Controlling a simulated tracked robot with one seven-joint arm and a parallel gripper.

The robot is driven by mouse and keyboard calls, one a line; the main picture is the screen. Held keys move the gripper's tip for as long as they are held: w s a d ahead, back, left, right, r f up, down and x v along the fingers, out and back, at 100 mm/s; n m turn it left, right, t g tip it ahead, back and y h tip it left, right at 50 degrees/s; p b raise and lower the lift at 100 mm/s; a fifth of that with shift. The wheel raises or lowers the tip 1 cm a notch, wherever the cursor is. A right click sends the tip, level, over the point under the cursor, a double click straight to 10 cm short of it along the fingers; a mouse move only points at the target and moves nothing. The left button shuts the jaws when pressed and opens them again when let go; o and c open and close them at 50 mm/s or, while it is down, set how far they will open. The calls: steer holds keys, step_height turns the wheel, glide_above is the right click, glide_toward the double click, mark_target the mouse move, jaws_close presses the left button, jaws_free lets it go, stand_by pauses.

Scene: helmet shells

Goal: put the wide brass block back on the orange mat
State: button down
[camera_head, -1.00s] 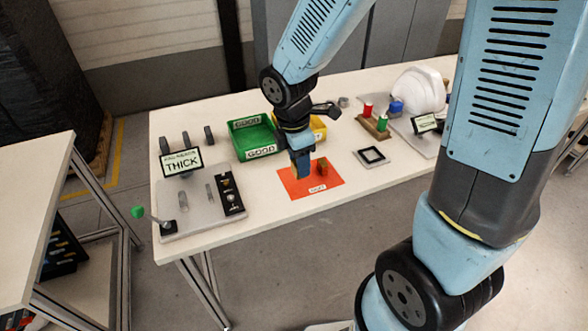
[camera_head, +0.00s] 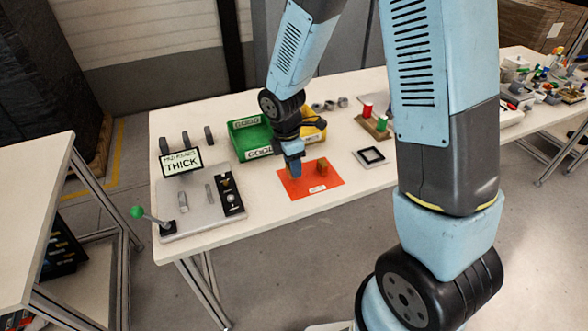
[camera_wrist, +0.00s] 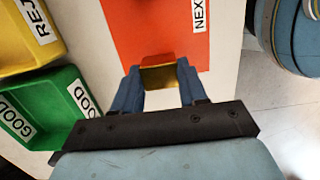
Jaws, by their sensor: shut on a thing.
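My gripper (camera_head: 295,172) is shut on a brass block (camera_wrist: 160,77), which sits between the fingertips in the wrist view. In the head view the fingers hide most of that block. The orange mat (camera_head: 300,191) lies flat on the table, and my gripper is over its left part. In the wrist view the mat (camera_wrist: 150,30) reaches up to the held block; I cannot tell whether the block touches it.
Left of the mat is a grey plate (camera_head: 205,220) with a THICK sign (camera_head: 182,162) and a green-knobbed lever (camera_head: 138,212). A green bin (camera_head: 250,140) and a yellow bin (camera_head: 316,132) stand behind.

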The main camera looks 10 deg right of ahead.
mark_target(288, 173)
steer(key=shift+f, duration=1.1)
steer(key=shift+f, duration=0.1)
steer(key=c, duration=0.6)
jaws_free()
step_height(288, 173, up, 12)
steer(key=a, duration=0.1)
steer(key=s+d+r+m+t, duration=0.1)
steer(key=s+d+r+m, duration=0.2)
steer(key=d+r+m, duration=0.3)
steer(key=s+d+r+m+t, duration=0.1)
steer(key=s+d+r+m, duration=0.25)
steer(key=r, duration=0.35)
steer(key=s+d+r+m+t+y, duration=0.1)
steer(key=s+d+r+m+t, duration=0.2)
steer(key=s+d+r+m, duration=0.4)
steer(key=s+d+m, duration=0.1)
steer(key=s+m, duration=0.2)
steer(key=m, duration=0.1)
steer(key=shift+s+d+r+m, duration=0.15)
steer(key=shift+s+r+m, duration=0.2)
steer(key=shift+r, duration=0.05)
